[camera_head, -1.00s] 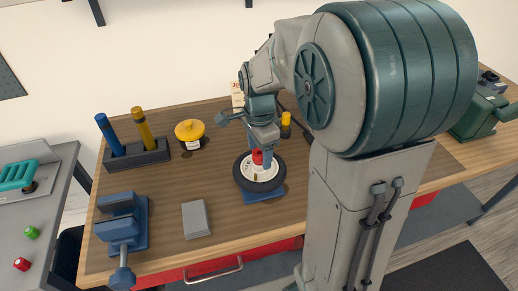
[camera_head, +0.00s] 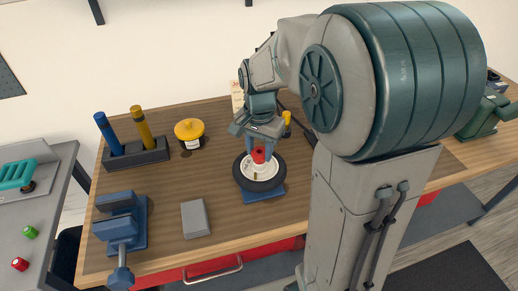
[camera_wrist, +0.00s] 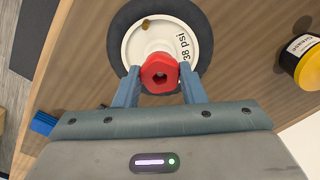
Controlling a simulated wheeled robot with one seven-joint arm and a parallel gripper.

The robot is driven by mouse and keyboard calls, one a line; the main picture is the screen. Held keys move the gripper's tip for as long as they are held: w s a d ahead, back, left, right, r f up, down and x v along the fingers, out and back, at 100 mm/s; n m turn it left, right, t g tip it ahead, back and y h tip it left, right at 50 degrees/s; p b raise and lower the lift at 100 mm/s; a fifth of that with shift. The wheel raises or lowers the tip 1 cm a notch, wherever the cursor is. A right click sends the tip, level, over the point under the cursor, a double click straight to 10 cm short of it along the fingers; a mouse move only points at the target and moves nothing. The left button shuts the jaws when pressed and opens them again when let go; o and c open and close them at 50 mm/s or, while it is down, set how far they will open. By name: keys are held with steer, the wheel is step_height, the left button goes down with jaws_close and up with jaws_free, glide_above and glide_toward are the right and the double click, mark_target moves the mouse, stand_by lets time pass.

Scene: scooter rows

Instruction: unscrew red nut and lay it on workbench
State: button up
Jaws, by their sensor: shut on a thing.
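The wheel (camera_head: 244,177) has a black tyre and a white hub (camera_wrist: 143,45) marked "38 psi", and lies flat on a blue stand (camera_head: 263,196) on the wooden workbench (camera_head: 160,222). Whether the nut still touches the hub cannot be told.
A grey block (camera_head: 195,219), a blue vise (camera_head: 122,230), a yellow-lidded jar (camera_head: 189,131) and a dark holder (camera_head: 137,156) with blue and yellow handles stand left of the wheel. Bare bench lies between them. A side table (camera_head: 38,218) holds green and red nuts.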

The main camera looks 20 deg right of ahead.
steer(key=n, duration=0.4)
steer(key=shift+n, duration=0.3)
steer(key=n, duration=0.3)
steer(key=shift+b, duration=0.3)
steer(key=n, duration=0.7)
steer(key=o, duration=1)
steer(key=shift+o, duration=0.2)
step_height(320, 180, up, 14)
